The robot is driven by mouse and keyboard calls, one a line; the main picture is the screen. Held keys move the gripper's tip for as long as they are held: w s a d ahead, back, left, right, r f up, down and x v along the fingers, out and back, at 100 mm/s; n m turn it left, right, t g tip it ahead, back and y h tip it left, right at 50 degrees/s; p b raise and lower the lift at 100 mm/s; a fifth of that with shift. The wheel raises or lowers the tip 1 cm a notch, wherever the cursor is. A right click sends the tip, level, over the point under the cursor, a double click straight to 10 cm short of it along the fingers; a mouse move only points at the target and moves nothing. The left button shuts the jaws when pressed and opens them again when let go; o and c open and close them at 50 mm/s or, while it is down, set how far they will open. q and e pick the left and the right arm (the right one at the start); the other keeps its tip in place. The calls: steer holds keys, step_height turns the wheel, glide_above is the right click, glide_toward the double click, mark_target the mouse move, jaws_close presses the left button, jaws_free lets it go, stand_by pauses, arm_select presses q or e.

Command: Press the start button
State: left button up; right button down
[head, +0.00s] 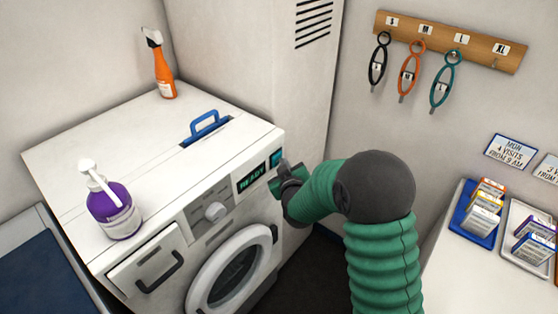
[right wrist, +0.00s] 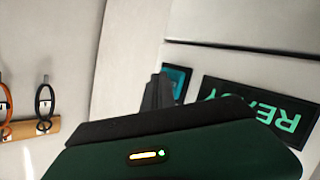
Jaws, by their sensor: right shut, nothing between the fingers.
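The white washing machine (head: 160,215) stands at the left in the head view. Its dark display (head: 252,177) reads READY and also shows in the right wrist view (right wrist: 290,118). The teal start button (head: 276,158) is at the right end of the front panel, beside the display. In the right wrist view the button (right wrist: 178,82) is partly hidden behind my fingers. My right gripper (head: 284,170) is shut and empty, its tip close in front of the button; I cannot tell whether they touch. My left gripper is not in view.
A purple pump bottle (head: 114,208), an orange spray bottle (head: 161,70) and a blue handle (head: 205,124) are on the machine's top. A wooden rack (head: 450,40) with several hanging loops is on the wall. Trays (head: 462,228) with small packets lie at the right.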

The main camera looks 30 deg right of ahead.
steer(key=shift+w, duration=0.2)
steer(key=shift+s, duration=0.1)
stand_by(0.4)
steer(key=shift+s+d, duration=0.3)
steer(key=shift+s, duration=0.5)
steer(key=s, duration=0.1)
steer(key=s+d, duration=0.1)
steer(key=s, duration=0.1)
steer(key=s+d+b, duration=0.1)
steer(key=shift+s, duration=0.3)
steer(key=shift+a, duration=0.15)
stand_by(1.0)
steer(key=s+a+f+g+y, duration=0.4)
steer(key=s+a+f, duration=0.2)
steer(key=a, duration=0.3)
steer(key=s+a+f+g, duration=0.1)
steer(key=s+a+g, duration=0.2)
steer(key=s, duration=0.5)
steer(key=s+a+f+m+g+y, duration=0.1)
steer(key=s+a+f+g, duration=0.1)
steer(key=s+a+g, duration=0.2)
steer(key=s, duration=0.3)
steer(key=shift+s+a+f, duration=0.2)
steer(key=shift+s+f, duration=0.1)
steer(key=shift+s, duration=0.1)
